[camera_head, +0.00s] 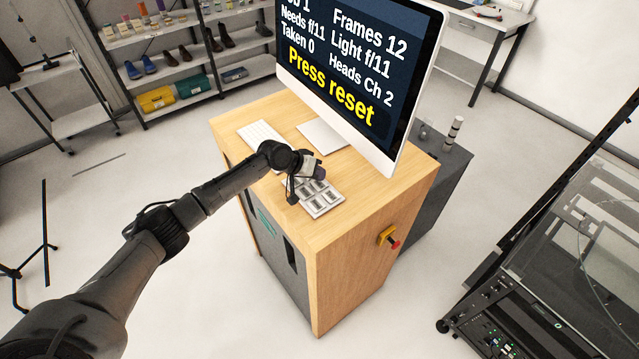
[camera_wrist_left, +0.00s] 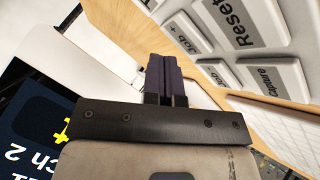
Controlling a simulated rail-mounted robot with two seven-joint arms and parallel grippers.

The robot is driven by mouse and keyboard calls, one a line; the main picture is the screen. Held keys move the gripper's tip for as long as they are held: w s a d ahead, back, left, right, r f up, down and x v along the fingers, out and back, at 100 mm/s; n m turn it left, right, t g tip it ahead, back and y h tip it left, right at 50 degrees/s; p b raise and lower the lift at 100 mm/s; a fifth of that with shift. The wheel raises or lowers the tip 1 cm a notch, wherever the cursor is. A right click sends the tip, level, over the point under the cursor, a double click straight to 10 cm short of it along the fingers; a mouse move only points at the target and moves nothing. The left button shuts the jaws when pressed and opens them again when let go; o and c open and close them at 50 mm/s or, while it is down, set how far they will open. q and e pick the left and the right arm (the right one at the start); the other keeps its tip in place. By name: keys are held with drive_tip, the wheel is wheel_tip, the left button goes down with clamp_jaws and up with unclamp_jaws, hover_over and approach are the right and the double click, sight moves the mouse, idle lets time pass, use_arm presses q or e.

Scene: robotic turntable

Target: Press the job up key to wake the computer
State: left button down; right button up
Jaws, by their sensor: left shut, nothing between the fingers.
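A light key pad (camera_head: 322,203) with several grey-labelled keys lies on top of the wooden cabinet. In the left wrist view the job up key, marked "Job +" (camera_wrist_left: 188,35), lies just right of my fingertips, beside the large "Reset" key (camera_wrist_left: 238,20). My left gripper (camera_head: 319,173) is over the pad's far side; in the left wrist view its dark purple fingers (camera_wrist_left: 165,60) are shut together and empty. Whether they touch the pad cannot be told. The computer screen (camera_head: 350,70) is lit and reads "Press reset" and "Taken 0". My right gripper is not in view.
The "Capture" key (camera_wrist_left: 272,80) sits below Reset. A white keyboard (camera_head: 262,135) lies left of the monitor foot (camera_head: 322,136). A yellow box with a red button (camera_head: 389,237) is on the cabinet (camera_head: 345,270) side. Shelves (camera_head: 190,50) stand behind.

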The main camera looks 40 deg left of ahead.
sight(318, 183)
use_arm(q)
drive_tip(key=shift+r+p, duration=2.1)
drive_tip(key=shift+r, duration=0.4)
